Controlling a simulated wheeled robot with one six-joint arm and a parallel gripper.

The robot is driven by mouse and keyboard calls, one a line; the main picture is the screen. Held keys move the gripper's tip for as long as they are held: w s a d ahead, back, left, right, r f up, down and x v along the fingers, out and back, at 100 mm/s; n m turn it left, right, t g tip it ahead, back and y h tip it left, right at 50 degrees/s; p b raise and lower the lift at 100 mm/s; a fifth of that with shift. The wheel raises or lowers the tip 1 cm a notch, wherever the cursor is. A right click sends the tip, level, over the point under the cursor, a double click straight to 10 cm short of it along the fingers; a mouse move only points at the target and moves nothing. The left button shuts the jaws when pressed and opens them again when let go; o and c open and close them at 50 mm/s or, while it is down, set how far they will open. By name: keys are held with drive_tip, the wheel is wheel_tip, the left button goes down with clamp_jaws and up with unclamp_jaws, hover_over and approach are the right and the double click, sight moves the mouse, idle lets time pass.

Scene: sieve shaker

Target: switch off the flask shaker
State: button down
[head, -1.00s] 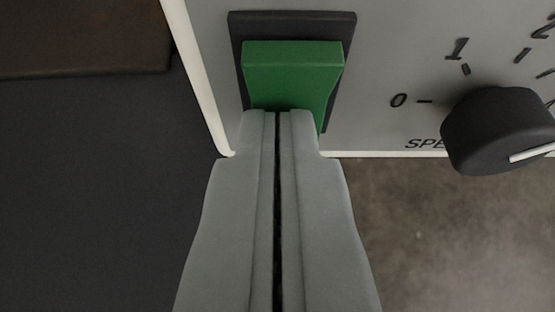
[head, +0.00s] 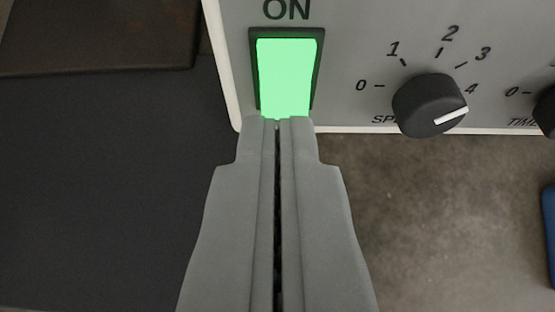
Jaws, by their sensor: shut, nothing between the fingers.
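The rocker switch (head: 284,75) sits in a dark frame on the grey front panel (head: 350,40), under the word ON. It is lit bright green. My gripper (head: 277,120) is shut with nothing in it. Its fingertips are at the lower edge of the switch and hide the bottom of it; I cannot tell whether they touch it. The speed knob (head: 428,105) is right of the switch, its white mark pointing right and slightly up, near the 4.
Part of a second knob (head: 545,110), labelled TIME, shows at the right edge. A blue object (head: 549,225) is partly in view below it. A brown slab (head: 95,35) lies at upper left on a dark surface (head: 100,180).

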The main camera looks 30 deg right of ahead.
sight(290, 104)
drive_tip(key=v, duration=1)
drive_tip(key=shift+s, duration=0.1)
drive_tip(key=shift+s+d+f, duration=0.15)
drive_tip(key=shift+s+f, duration=0.15)
drive_tip(key=shift+f, duration=0.25)
drive_tip(key=shift+w+f, duration=0.1)
drive_tip(key=x, duration=1.3)
drive_tip(key=shift+w+d+f, duration=0.2)
drive_tip(key=shift+w, duration=0.05)
